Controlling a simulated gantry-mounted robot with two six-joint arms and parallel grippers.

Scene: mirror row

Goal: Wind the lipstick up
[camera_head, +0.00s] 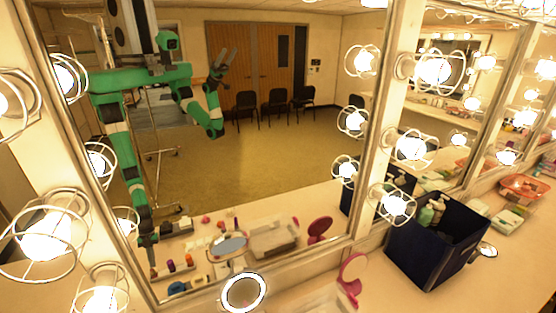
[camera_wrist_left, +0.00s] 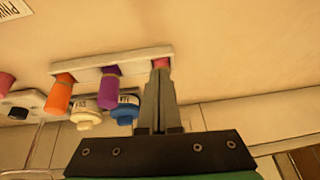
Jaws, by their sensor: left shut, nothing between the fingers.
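In the left wrist view a white rack (camera_wrist_left: 110,67) holds an orange lipstick (camera_wrist_left: 60,94), a purple lipstick (camera_wrist_left: 109,88) and a pinkish-red lipstick (camera_wrist_left: 161,63) at its right end. My left gripper (camera_wrist_left: 159,75) is shut and empty, with its tips right at the pinkish-red lipstick and covering most of it. I cannot tell whether they touch. In the head view the rack and my arms show only as mirror reflections; my left arm's reflection reaches down to the rack. My right gripper itself is out of view; only its reflection appears, raised high.
A white bottle (camera_wrist_left: 86,119) and a blue bottle (camera_wrist_left: 125,109) stand near the rack. A round mirror (camera_head: 244,292), a pink hand mirror (camera_head: 352,276) and a dark blue bin (camera_head: 435,246) with bottles stand on the counter. Caged bulbs (camera_head: 46,234) line the mirror frame.

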